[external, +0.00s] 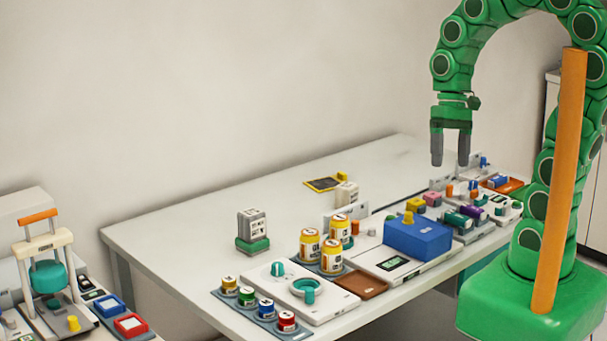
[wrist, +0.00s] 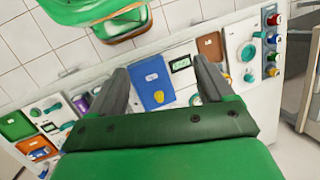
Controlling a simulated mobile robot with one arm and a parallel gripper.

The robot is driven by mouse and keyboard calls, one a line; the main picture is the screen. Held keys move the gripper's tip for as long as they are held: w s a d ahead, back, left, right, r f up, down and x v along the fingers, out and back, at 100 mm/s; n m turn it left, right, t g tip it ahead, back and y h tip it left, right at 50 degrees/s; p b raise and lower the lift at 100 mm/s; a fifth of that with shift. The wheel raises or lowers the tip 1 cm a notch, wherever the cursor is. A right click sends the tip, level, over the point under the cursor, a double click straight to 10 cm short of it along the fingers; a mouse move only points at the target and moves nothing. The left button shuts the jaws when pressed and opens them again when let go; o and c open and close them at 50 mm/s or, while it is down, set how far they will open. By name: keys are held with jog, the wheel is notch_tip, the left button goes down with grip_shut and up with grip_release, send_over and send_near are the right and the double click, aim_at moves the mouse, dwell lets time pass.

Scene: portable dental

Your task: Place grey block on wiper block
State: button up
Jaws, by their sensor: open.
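A grey block (external: 252,222) with a printed label stands upright on a green block (external: 252,245), left of centre on the table in the external view. A smaller pale block (external: 346,194) with dark print stands farther back. I cannot tell for sure which thing is the wiper block. My gripper (external: 450,157) is open and empty, pointing down high above the right part of the table, well to the right of the grey block. In the wrist view my gripper (wrist: 161,72) has its fingers spread, with nothing between them. I cannot make out the grey block in that view.
A blue box (external: 418,238) with a yellow knob lies below and left of my gripper; it also shows in the wrist view (wrist: 146,90). Yellow jars (external: 309,246), small colored jars (external: 265,309) and a brown tray (external: 361,285) line the front. The table's back left is clear.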

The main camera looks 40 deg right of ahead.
jog(key=s+d+n+h, duration=0.1)
jog(key=s+d+h, duration=0.1)
jog(key=s+d, duration=0.5)
jog(key=shift+s+d+r+t+h, duration=0.15)
jog(key=shift+s+d+t+h, duration=0.05)
jog(key=shift+d+t+h, duration=0.2)
